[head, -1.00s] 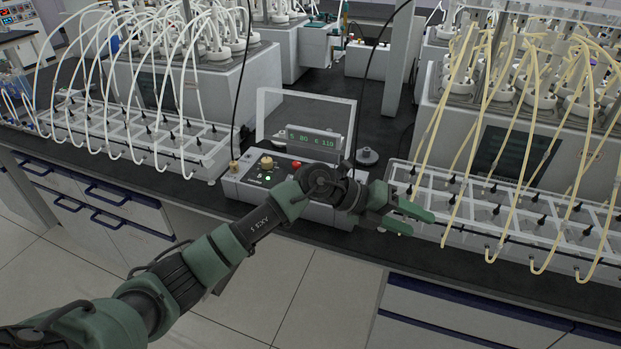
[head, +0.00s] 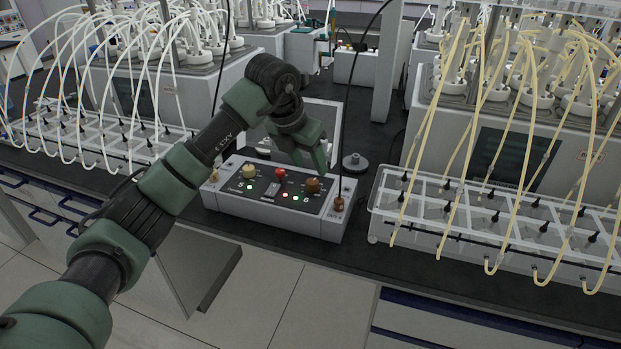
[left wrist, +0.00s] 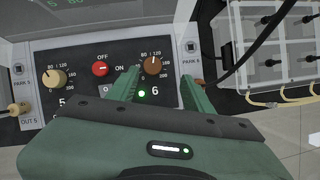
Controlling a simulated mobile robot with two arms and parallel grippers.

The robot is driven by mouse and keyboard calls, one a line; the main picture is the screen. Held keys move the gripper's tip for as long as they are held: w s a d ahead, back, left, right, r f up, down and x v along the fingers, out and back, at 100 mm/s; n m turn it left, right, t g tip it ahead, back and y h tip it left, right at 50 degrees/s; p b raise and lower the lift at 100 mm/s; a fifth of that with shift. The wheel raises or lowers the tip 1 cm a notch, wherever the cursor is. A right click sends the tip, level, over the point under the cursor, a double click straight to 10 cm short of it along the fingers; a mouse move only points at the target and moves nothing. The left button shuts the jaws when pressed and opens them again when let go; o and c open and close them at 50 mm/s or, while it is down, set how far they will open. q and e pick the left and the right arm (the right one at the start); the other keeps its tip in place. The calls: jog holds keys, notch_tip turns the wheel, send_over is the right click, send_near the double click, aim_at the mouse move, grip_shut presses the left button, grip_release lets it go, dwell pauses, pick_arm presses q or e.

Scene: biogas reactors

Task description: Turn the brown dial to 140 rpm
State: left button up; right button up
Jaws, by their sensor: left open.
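The brown dial (head: 313,185) is at the right of the control box (head: 270,220) on the bench. In the left wrist view the brown dial (left wrist: 153,66) sits above a "6"; its white mark points roughly up, between 80 and 120, too small to read exactly. My left gripper (head: 312,158) hangs over the box, fingers pointing down, open and above the dial. In the left wrist view its fingers (left wrist: 160,88) stand either side of the dial, apart from it. The display is mostly hidden by my arm; its lower edge shows in the left wrist view. My right gripper is out of view.
The box also bears a yellow dial (head: 249,172), a red knob (head: 280,174) and lit lamps. A dark cable rises at its right. A clear bottle rack (head: 470,225) with yellow tubes stands right, another (head: 90,140) with white tubes left. A round weight (head: 355,163) lies behind.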

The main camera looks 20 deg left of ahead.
aim_at(312, 181)
pick_arm(q)
jog(key=shift+y, duration=0.3)
jog(key=x, duration=0.5)
jog(key=p+x, duration=0.1)
jog(key=x, duration=0.1)
jog(key=shift+w+a+f, duration=0.1)
jog(key=shift+a+f, duration=0.05)
jog(key=shift+a, duration=0.25)
grip_shut()
